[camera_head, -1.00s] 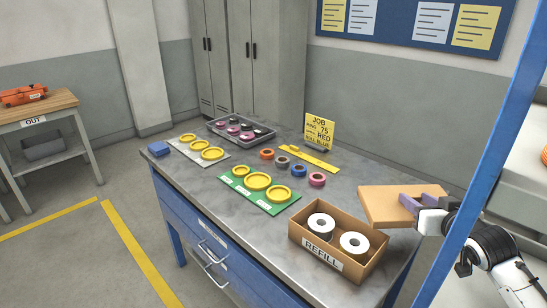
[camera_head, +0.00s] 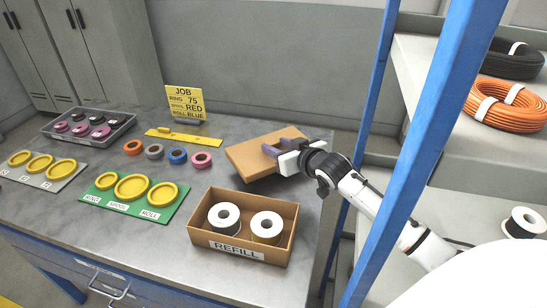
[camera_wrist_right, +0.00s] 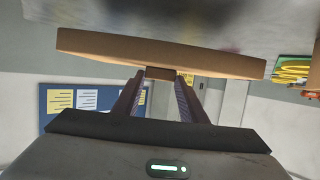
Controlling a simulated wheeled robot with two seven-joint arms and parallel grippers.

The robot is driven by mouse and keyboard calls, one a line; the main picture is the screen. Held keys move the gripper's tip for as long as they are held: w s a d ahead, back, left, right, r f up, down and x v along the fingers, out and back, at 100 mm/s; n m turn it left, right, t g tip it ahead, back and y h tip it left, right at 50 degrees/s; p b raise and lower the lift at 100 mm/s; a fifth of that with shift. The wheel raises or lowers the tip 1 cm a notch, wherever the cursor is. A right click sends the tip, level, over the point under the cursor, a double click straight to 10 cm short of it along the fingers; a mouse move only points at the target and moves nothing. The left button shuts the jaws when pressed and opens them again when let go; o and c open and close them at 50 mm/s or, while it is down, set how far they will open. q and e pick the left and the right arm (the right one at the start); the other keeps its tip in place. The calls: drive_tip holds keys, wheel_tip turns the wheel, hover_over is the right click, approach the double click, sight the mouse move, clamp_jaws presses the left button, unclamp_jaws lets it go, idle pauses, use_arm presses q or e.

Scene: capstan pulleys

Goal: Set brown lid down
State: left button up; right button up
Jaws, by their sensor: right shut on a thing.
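The brown lid (camera_head: 262,151) is a flat square board in the head view, at the right back of the grey table, behind the REFILL box. My right gripper (camera_head: 272,150) is shut on it at its right side. The lid is tilted, and I cannot tell whether its lower edge touches the table. In the right wrist view the lid (camera_wrist_right: 160,52) spans the top of the picture, with the gripper fingers (camera_wrist_right: 160,90) on a small part at its near edge. My left gripper is not in view.
The open brown REFILL box (camera_head: 235,252) holds two white rolls. A green board (camera_head: 170,215) with yellow rings lies to its left. Several coloured rolls (camera_head: 178,156), a yellow ruler (camera_head: 190,138) and a JOB sign (camera_head: 185,103) stand behind. A blue post (camera_head: 405,150) and shelves are at right.

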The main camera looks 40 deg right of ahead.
drive_tip(key=shift+f, duration=2.05)
drive_tip(key=o, duration=1.1)
drive_tip(key=shift+f, duration=0.1)
drive_tip(key=v, duration=1.2)
